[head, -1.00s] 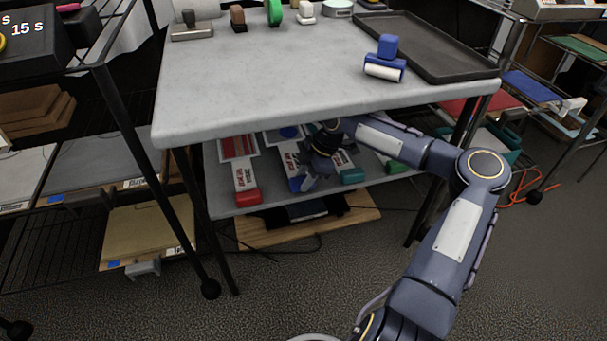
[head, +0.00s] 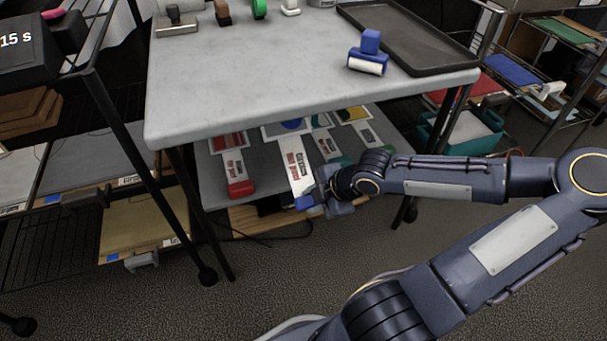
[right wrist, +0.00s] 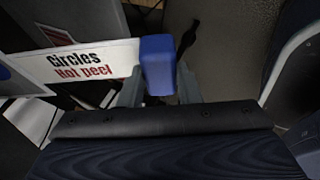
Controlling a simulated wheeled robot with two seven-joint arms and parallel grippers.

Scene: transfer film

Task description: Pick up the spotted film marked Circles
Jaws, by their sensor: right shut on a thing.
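The film marked Circles (right wrist: 85,62) is a white strip with black "Circles" and red "Hot peel" lettering and a blue end tab (right wrist: 158,62). In the head view the film (head: 296,165) sticks out over the front edge of the lower shelf, with a blue patch at its far end. My right gripper (head: 308,203) is shut on the blue tab at its near end. In the right wrist view the fingers (right wrist: 160,88) stand on both sides of the tab. My left gripper is not in view.
A film with a red tab (head: 240,188) lies to the left on the lower shelf (head: 265,173). Films with green tabs lie to the right, partly behind my arm. The grey tabletop (head: 250,75) hangs above, holding a blue roller (head: 368,58) and a black tray (head: 420,45).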

